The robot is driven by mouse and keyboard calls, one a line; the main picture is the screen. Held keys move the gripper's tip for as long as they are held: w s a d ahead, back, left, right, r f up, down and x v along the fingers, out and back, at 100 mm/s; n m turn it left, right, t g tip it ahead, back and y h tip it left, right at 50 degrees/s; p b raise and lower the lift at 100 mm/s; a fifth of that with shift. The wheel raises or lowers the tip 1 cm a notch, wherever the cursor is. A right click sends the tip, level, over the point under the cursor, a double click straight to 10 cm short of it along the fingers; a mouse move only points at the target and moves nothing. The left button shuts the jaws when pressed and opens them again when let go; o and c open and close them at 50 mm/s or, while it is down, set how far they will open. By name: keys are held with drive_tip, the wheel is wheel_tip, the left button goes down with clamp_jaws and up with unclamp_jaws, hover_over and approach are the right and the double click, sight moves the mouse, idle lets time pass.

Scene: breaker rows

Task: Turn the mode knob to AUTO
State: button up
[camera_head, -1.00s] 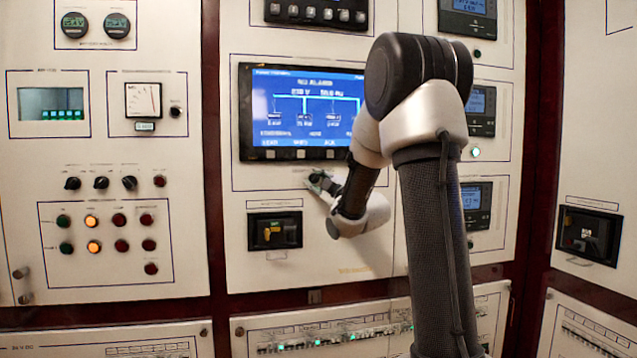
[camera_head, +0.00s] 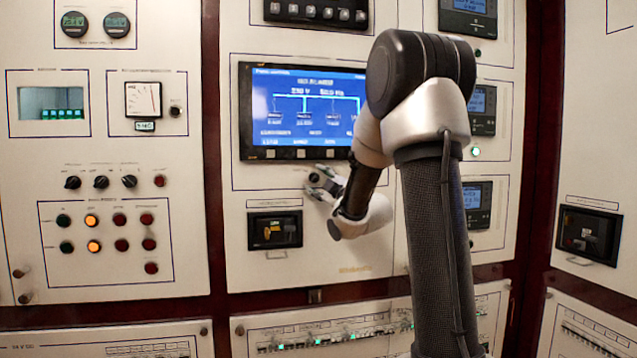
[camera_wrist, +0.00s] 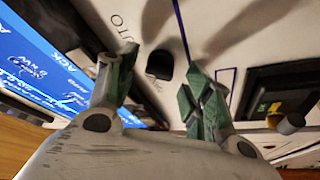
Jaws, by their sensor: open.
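A dark knob (camera_wrist: 160,64) on the pale panel shows in the wrist view, between the tips of my gripper's two fingers. Gaps show on both sides of it, so I see no contact. Its pointer direction is unclear. Partly visible lettering stands beside it, too cut off to read as a whole word. My gripper (camera_wrist: 159,66) is open, with greenish finger pads. In the head view my gripper (camera_head: 322,182) is at the panel just below the blue screen; the knob cannot be made out there.
The blue screen (camera_head: 302,108) is directly above my gripper. A black recessed unit (camera_head: 274,230) sits below left of it, also seen in the wrist view (camera_wrist: 285,92). Three other knobs (camera_head: 101,182) and several lit or dark buttons (camera_head: 92,246) are on the left panel.

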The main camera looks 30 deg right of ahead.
drive_tip(key=v, duration=1.1)
drive_tip(key=shift+s, duration=0.15)
drive_tip(key=d+f+m+g+h, duration=0.3)
drive_tip(key=d+f+m+g, duration=0.15)
drive_tip(key=f, duration=0.65)
drive_tip(key=s+f+m+g+h, duration=0.1)
drive_tip(key=s+f+m+g, duration=0.6)
drive_tip(key=s, duration=0.4)
drive_tip(key=s+a+r+g+y, duration=0.1)
drive_tip(key=s+a+r+g, duration=0.1)
drive_tip(key=s+a, duration=0.5)
drive_tip(key=s+a+r+g+y, duration=0.2)
drive_tip(key=s+a+r, duration=0.1)
drive_tip(key=s+a, duration=0.5)
drive_tip(key=shift+s+a+g, duration=0.2)
drive_tip(key=shift+s+g, duration=0.15)
drive_tip(key=shift+s, duration=0.95)
